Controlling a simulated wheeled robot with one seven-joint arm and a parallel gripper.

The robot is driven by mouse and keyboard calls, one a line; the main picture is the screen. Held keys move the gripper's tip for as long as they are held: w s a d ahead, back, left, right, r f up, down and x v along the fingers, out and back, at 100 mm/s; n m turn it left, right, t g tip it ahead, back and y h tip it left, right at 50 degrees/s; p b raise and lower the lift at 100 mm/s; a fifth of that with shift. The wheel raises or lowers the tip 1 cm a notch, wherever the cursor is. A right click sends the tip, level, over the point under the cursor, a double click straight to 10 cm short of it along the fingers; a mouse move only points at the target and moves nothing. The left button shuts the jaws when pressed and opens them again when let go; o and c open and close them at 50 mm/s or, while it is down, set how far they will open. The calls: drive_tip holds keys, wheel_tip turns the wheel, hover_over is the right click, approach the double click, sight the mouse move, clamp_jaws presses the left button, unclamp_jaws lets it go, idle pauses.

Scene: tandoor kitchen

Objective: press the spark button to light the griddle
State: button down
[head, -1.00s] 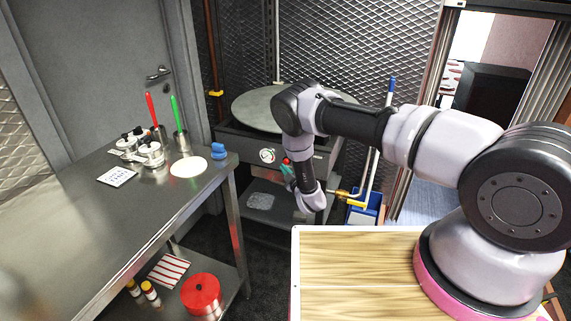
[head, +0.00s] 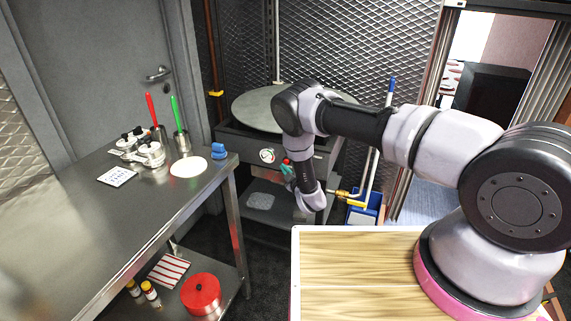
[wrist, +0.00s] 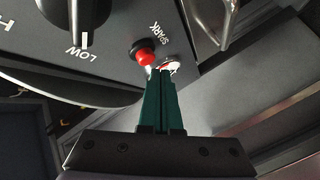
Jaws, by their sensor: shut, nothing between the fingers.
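The red spark button (wrist: 146,57) sits in a black collar on the griddle's dark front panel, beside the word SPARK, in the wrist view. My gripper (wrist: 160,72) is shut and empty, with its green fingers' tips at the lower edge of the button; I cannot tell whether they touch it. In the head view the round griddle plate (head: 258,108) sits on its stand behind my arm. My gripper (head: 288,168) is at the griddle's front panel there, mostly hidden by my wrist.
A black knob (wrist: 78,18) marked LOW is left of the button, and a metal handle (wrist: 212,22) is to the right. A steel table (head: 130,215) holds jars and utensils at left. A yellow gas valve (head: 352,199) is right of my wrist.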

drive_tip(key=shift+w+d, duration=0.1)
drive_tip(key=shift+w, duration=0.25)
drive_tip(key=shift+w+d, duration=0.25)
drive_tip(key=shift+w, duration=0.25)
idle(0.7)
drive_tip(key=shift+s+a, duration=0.1)
drive_tip(key=shift+s, duration=0.05)
drive_tip(key=shift+s+a, duration=0.25)
drive_tip(key=shift+s, duration=0.5)
drive_tip(key=shift+s, duration=0.1)
drive_tip(key=s, duration=0.1)
drive_tip(key=s+a, duration=0.1)
drive_tip(key=s, duration=0.2)
drive_tip(key=shift+s+a, duration=0.25)
drive_tip(key=shift+a, duration=0.15)
idle(0.5)
